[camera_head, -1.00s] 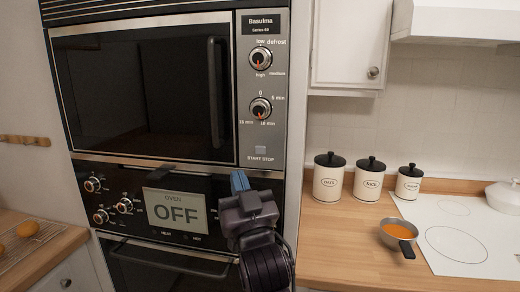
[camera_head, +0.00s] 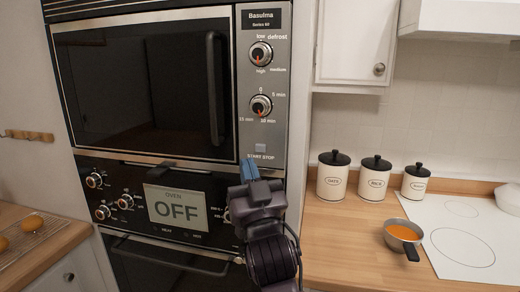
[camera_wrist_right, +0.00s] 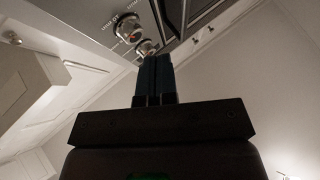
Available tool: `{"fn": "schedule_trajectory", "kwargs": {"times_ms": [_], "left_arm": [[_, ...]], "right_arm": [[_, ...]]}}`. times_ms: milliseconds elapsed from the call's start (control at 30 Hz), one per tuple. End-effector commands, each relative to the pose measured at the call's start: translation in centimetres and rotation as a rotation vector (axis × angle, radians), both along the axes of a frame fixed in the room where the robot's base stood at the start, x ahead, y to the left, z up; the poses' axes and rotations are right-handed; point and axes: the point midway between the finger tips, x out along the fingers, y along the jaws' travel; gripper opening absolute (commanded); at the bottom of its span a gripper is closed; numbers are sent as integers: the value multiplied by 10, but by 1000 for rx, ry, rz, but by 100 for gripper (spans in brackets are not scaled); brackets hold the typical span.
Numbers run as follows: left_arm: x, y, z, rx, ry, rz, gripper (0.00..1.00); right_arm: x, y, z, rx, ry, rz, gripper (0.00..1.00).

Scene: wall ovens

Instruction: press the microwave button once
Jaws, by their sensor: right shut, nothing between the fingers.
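The microwave (camera_head: 145,85) is built into the wall above the oven, its dark door shut. Its control panel (camera_head: 263,190) is on the right side, with two round knobs. The small grey start/stop button (camera_head: 260,148) sits below the lower knob. My right gripper (camera_head: 249,168) is shut and empty, its blue fingertips just below and slightly left of the button. I cannot tell whether they touch the panel. In the wrist view the shut fingers (camera_wrist_right: 156,62) point toward the panel's knobs (camera_wrist_right: 130,28); the button does not show there. My left gripper is not in view.
The oven below has a display (camera_head: 176,206) reading OFF and several knobs. Three canisters (camera_head: 374,178) and a pan of orange liquid (camera_head: 402,235) stand on the right counter. A rack with round food (camera_head: 30,223) lies on the left counter.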

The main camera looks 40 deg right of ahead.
Motion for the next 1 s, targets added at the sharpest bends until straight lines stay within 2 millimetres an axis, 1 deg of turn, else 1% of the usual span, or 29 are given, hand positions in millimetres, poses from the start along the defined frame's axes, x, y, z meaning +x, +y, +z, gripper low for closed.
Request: {"fn": "schedule_trajectory", "kwargs": {"times_ms": [400, 600, 800, 1000], "left_arm": [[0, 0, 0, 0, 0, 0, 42], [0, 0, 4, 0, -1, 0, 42], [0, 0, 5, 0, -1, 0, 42], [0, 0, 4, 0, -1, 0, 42]], "right_arm": [[32, -38, 0, -2, 0, -1, 0], [44, -52, 1, -2, 1, -1, 0], [50, -59, 1, -1, -1, -1, 0], [51, -60, 1, -1, -1, -1, 0]]}}
